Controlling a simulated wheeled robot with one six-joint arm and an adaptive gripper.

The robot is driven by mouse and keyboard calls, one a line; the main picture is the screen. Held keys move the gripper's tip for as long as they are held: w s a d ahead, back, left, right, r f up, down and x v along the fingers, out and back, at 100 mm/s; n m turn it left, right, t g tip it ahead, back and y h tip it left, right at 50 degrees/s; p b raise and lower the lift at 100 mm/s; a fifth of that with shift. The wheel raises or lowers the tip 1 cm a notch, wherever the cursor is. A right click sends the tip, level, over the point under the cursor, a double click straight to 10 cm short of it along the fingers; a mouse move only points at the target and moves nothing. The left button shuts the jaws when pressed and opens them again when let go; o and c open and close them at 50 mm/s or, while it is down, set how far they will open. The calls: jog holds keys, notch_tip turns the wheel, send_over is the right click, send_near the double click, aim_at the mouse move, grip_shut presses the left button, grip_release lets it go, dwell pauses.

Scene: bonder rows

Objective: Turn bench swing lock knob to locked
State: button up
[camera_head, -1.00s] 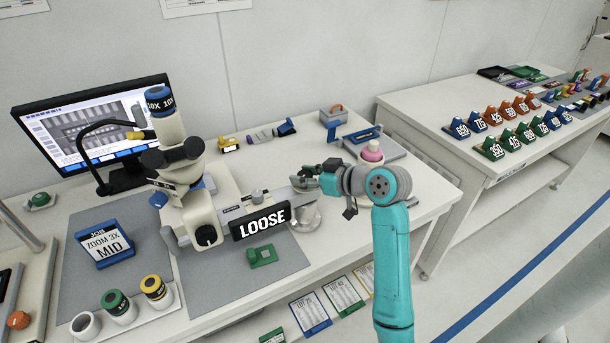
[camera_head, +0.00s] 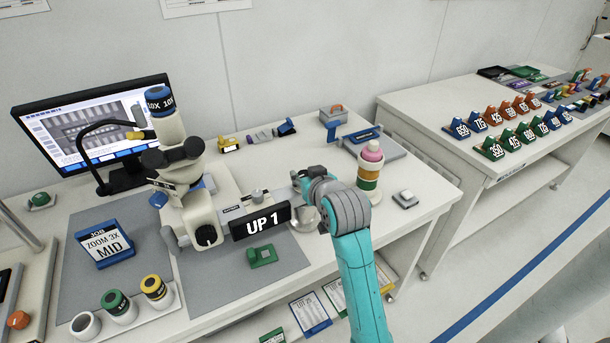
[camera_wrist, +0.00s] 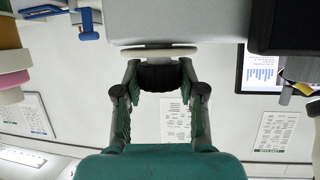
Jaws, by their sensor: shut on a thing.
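The swing lock knob (camera_wrist: 160,76) is dark and ribbed, in front of a pale disc (camera_wrist: 158,52) in the wrist view. My gripper (camera_wrist: 160,84) has its two fingers closed on the knob's sides. In the head view my gripper (camera_head: 304,183) is at the right end of the microscope's bench stand and hides the knob. The black sign (camera_head: 262,221) left of it reads "UP 1". The microscope (camera_head: 186,175) stands to the left of the sign.
A stack of coloured rings with a pink top (camera_head: 370,165) stands close to the right of my arm. A green part (camera_head: 263,256) lies on the grey mat in front of the sign. A monitor (camera_head: 90,125) is behind the microscope. A second bench with numbered blocks is at right.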

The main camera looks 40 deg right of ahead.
jog(key=shift+m+g+h, duration=0.3)
jog(key=shift+m+h, duration=0.3)
jog(key=o, duration=1.2)
jog(key=shift+c, duration=0.2)
jog(key=v, duration=0.7)
jog(key=shift+s, duration=0.2)
jog(key=shift+a+r, duration=0.1)
